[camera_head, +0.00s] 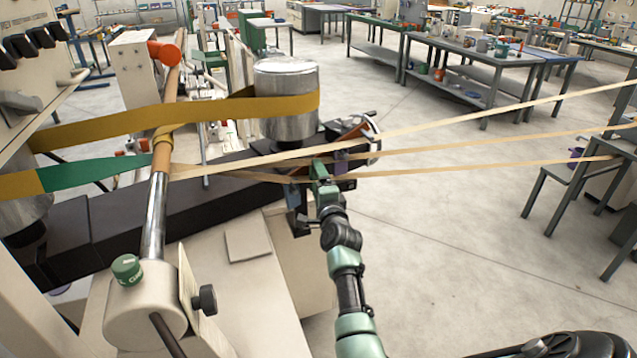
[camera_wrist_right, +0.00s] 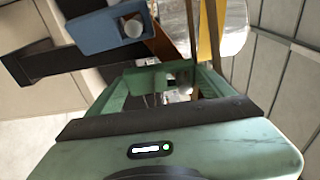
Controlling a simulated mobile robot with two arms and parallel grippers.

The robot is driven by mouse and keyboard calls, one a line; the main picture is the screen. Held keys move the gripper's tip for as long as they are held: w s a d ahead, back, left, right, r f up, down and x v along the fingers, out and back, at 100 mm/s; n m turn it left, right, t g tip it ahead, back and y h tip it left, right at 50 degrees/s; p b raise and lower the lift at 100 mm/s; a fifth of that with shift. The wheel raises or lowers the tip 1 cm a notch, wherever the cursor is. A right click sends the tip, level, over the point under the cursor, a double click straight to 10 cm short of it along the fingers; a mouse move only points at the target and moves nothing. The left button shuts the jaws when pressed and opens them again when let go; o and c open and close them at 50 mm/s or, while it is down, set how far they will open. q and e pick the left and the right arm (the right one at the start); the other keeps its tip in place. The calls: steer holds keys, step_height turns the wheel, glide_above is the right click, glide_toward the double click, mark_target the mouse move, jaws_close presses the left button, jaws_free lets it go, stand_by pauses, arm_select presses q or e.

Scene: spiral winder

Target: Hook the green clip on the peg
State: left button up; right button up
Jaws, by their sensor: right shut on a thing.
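My right gripper (camera_head: 323,190) reaches up from the bottom of the head view to the dark machine arm, close to the tan bands. In the right wrist view, my right gripper (camera_wrist_right: 160,82) is shut on the green clip (camera_wrist_right: 150,80), a small green block between the green fingers. In the wrist view, a blue block (camera_wrist_right: 112,32) with a pale round spot lies just beyond the clip, apart from it in the picture. I cannot tell for sure which part is the peg. My left gripper is not in view.
A metal roller (camera_head: 287,100) with a mustard band (camera_head: 215,107) stands behind the gripper. Thin tan bands (camera_head: 450,118) stretch to the right. A slanted post (camera_head: 154,215) with a green knob (camera_head: 127,269) stands at left. The floor (camera_head: 440,230) at right is open.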

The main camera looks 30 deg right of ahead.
steer(key=o, duration=1.4)
